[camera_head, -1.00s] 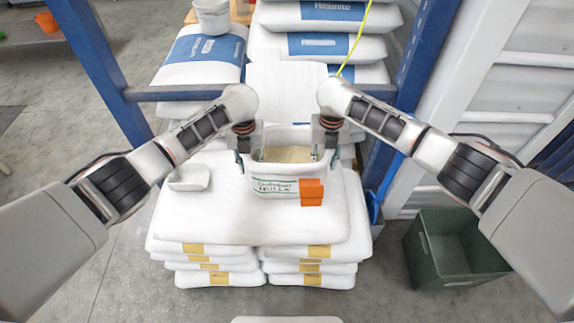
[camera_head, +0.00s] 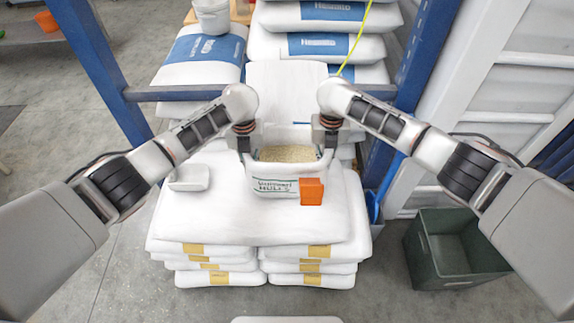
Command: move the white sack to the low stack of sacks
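A white tub (camera_head: 262,182) with grain-like material inside stands on a plain white sack (camera_head: 200,222), which lies flat on top of the low front stack of sacks (camera_head: 215,279). My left gripper (camera_head: 243,150) is at the tub's left rim and my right gripper (camera_head: 329,146) at its right rim. The fingers of each look closed together on the rim; the tips are partly hidden.
A small white dish (camera_head: 189,177) lies left of the tub. Taller stacks of blue-labelled sacks (camera_head: 318,45) stand behind a blue frame (camera_head: 110,75). A white bucket (camera_head: 212,17) sits at back left. A green crate (camera_head: 424,262) stands on the floor at right.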

